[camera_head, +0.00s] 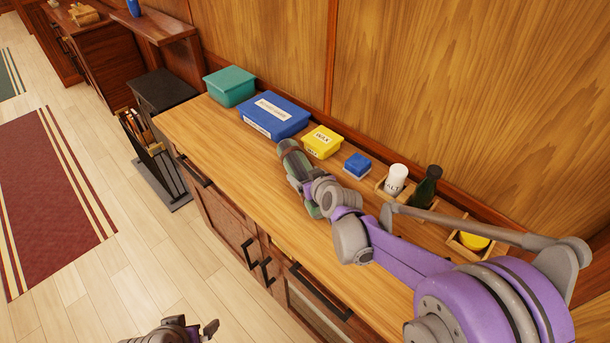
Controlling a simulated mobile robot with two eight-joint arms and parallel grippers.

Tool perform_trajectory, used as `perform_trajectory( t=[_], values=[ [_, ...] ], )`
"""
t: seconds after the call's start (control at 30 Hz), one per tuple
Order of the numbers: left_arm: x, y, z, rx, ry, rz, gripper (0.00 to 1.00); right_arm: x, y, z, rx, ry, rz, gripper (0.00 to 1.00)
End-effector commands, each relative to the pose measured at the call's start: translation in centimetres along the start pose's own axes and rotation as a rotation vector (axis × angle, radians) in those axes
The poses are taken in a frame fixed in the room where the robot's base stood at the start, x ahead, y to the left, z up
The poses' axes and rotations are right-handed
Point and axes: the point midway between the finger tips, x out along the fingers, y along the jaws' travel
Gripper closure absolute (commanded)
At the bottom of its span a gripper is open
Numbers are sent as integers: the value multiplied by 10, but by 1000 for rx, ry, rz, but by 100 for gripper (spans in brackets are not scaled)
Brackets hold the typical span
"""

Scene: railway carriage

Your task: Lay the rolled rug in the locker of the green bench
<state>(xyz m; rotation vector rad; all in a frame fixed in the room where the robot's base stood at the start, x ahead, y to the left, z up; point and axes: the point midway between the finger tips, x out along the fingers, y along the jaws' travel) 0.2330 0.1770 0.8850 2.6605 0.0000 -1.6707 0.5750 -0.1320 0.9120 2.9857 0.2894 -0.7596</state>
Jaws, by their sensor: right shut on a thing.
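My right gripper (303,180) is shut on the rolled rug (291,152), a green roll with a darker band near its far end. The gripper covers the middle of the roll, and a bit of green shows on its near side. The roll is over the wooden counter top; I cannot tell whether it touches the wood. My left gripper (208,329) is at the bottom edge, over the floor in front of the counter, partly cut off. Its jaws are not clear. The green bench and its locker are not in view.
Along the back of the counter (200,126) stand a teal box (230,86), a blue box (273,116), a yellow tin (322,142), a small blue box (357,165), a white shaker (396,179) and a dark bottle (427,187). The floor at left is clear, with a red carpet (55,190).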

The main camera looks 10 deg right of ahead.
Motion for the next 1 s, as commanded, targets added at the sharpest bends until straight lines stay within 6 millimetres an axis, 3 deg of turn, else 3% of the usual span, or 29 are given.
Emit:
perform_trajectory(
  t=[0.17,0.2,0.27,0.67,1.0],
  values=[
    [2,0,2,0,-1,0,0,1,0,2,0,1,0,100],
    [2,0,2,0,-1,0,0,2,0,3,0,0,0,11],
    [2,0,1,0,-1,0,0,1,0,2,0,0,0,1],
    [-1,0,0,0,0,0,0,-8,0,-1,0,0,0,0],
    [-4,0,-3,0,2,0,0,-72,0,-1,1,0,1,0]
  ],
)
